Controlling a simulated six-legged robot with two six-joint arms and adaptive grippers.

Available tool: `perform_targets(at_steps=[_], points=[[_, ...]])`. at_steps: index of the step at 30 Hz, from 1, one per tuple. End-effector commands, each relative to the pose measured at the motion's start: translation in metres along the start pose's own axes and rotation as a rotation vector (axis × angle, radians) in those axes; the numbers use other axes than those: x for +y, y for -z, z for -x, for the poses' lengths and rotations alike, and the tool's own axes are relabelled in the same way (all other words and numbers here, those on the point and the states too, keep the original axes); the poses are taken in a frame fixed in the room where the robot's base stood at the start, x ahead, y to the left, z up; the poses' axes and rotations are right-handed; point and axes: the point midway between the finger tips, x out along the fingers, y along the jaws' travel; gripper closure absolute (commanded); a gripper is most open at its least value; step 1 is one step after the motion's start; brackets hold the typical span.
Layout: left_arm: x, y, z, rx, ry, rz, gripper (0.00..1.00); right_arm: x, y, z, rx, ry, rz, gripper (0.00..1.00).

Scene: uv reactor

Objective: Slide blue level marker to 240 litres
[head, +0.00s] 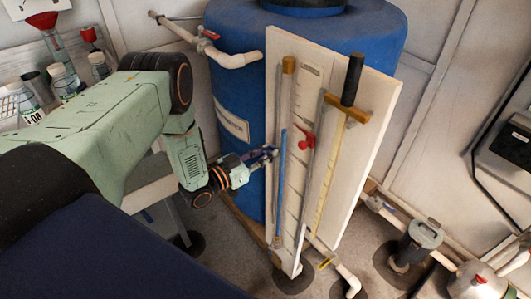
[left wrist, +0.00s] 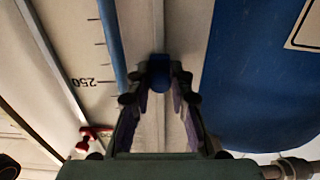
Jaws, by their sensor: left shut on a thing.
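The blue level marker (left wrist: 158,75) sits on a pale vertical rail at the edge of the white gauge board (head: 372,140). My left gripper (head: 268,155) reaches it from the left. In the left wrist view, the fingers (left wrist: 160,90) stand on both sides of the marker and are shut on it. The printed scale (left wrist: 106,45) lies beside it, with the 250 label (left wrist: 92,82) upside down in this view. The marker appears roughly level with that label; its exact reading cannot be told. The blue sight-tube column (head: 281,185) runs between rail and scale.
A red pointer (head: 306,141) sits on the scale's far side. A black-handled, yellow-guarded rod (head: 352,80) stands right of it on the board. The blue tank (head: 232,70) is behind the board. A red-handled valve pipe (head: 208,45) is above my arm; bottles (head: 66,80) stand left.

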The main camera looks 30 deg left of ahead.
Motion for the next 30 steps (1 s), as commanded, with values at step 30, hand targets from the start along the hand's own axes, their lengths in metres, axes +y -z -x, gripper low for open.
perform_targets(at_steps=[30], points=[[-0.001,0.000,0.092,0.001,0.004,0.002,0.73,0.000,0.000,0.000,0.000,0.000,0.000,0.60]])
